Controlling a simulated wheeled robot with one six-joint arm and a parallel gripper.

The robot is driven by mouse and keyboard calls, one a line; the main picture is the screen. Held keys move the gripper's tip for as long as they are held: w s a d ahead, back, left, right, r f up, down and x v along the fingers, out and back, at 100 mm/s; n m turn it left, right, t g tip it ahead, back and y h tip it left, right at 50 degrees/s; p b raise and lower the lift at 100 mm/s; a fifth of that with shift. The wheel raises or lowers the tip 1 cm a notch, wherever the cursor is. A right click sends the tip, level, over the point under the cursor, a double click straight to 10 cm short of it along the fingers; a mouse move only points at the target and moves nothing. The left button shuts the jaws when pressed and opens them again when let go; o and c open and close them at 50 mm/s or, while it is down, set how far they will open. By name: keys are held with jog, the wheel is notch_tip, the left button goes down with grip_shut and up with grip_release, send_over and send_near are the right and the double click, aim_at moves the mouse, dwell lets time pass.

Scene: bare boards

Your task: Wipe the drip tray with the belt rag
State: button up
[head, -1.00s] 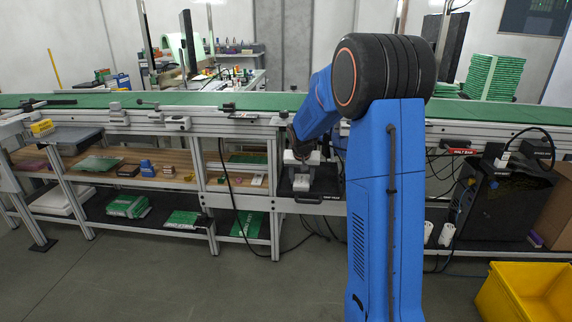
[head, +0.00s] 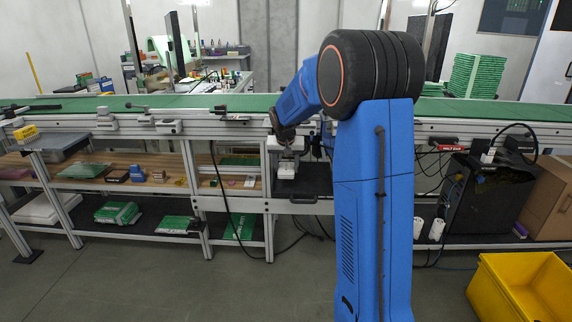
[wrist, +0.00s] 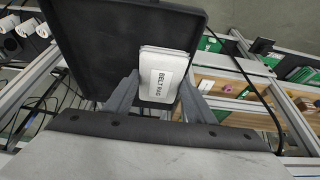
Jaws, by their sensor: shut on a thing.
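The belt rag (wrist: 168,62) is a white folded block with a label reading BELT RAG. My gripper (wrist: 158,92) is shut on it, one grey finger on each side. In the head view my gripper (head: 288,150) and the white rag (head: 287,168) are over the back part of the black drip tray (head: 308,187), below the conveyor edge. The dark tray also shows behind the rag in the wrist view (wrist: 95,35). I cannot tell whether the rag touches the tray. My arm hides part of the tray's right side.
The green conveyor (head: 230,101) runs across above the tray. A black cable (head: 222,200) hangs left of the tray. Shelves with green boards (head: 118,213) stand to the left. A yellow bin (head: 520,288) is on the floor at right; the front floor is open.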

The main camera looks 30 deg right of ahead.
jog(key=shift+r, duration=1.1)
jog(key=shift+s, duration=0.1)
